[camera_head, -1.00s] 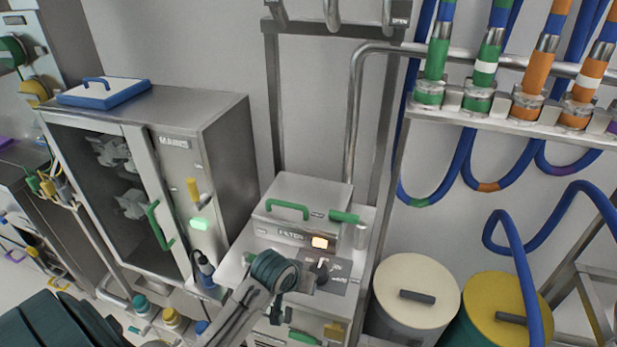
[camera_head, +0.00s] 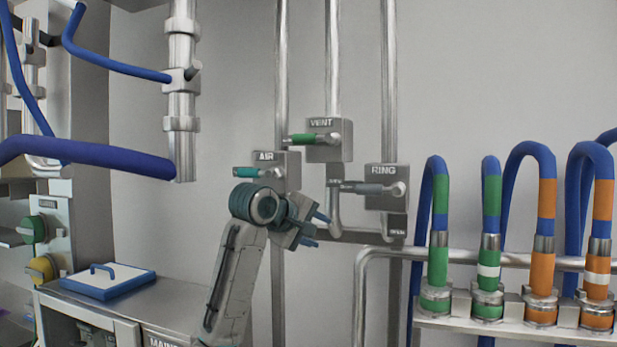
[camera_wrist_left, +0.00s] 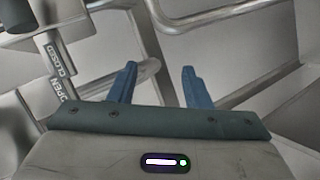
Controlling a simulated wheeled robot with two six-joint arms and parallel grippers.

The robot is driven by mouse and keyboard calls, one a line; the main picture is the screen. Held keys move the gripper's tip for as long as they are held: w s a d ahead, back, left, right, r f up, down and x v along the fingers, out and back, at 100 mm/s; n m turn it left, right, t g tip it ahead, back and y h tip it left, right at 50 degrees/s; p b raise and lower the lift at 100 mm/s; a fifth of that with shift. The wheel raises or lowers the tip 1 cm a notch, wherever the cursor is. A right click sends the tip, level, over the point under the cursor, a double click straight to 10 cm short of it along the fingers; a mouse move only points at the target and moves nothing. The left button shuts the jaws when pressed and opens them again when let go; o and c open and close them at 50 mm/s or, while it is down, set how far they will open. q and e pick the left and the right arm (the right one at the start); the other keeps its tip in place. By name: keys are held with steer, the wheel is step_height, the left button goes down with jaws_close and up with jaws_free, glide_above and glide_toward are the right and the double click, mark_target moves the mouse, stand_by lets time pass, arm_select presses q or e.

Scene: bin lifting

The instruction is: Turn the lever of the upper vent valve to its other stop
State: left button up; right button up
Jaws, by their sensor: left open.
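The vent valve (camera_head: 328,153) is a grey box on the middle wall pipe, the highest of three valves, marked VENT. Its green lever (camera_head: 308,139) lies level, pointing left from a pivot at the box's right side. My left gripper (camera_head: 317,230) is open and empty, below the vent valve and apart from its lever. In the left wrist view its two blue fingers (camera_wrist_left: 158,85) stand apart with nothing between them. A plate reading CLOSED and OPEN (camera_wrist_left: 60,68) shows at the left there. My right gripper is not in view.
The air valve (camera_head: 275,170) with a teal lever is lower left; the ring valve (camera_head: 386,188) with a dark lever is lower right. Vertical pipes run close by. Blue hoses (camera_head: 489,210) stand at right. Bare wall lies between ring valve and hoses.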

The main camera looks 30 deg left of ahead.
arm_select(q)
steer(key=s+a+r+n+t, duration=0.1)
steer(key=s+r, duration=0.1)
steer(key=r, duration=0.4)
steer(key=s+a+r+n, duration=0.1)
steer(key=s+a+r, duration=0.1)
steer(key=r, duration=0.4)
steer(key=n+t+h, duration=0.1)
steer(key=n+t, duration=0.1)
glide_toward(302, 136)
steer(key=p+x, duration=0.6)
steer(key=x, duration=0.4)
steer(key=shift+w, duration=0.15)
steer(key=shift+w+d+f, duration=0.15)
steer(key=shift+w+f, duration=0.2)
steer(key=shift+w, duration=0.2)
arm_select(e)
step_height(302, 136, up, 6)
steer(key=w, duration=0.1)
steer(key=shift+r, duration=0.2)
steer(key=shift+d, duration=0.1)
arm_select(q)
jaws_close()
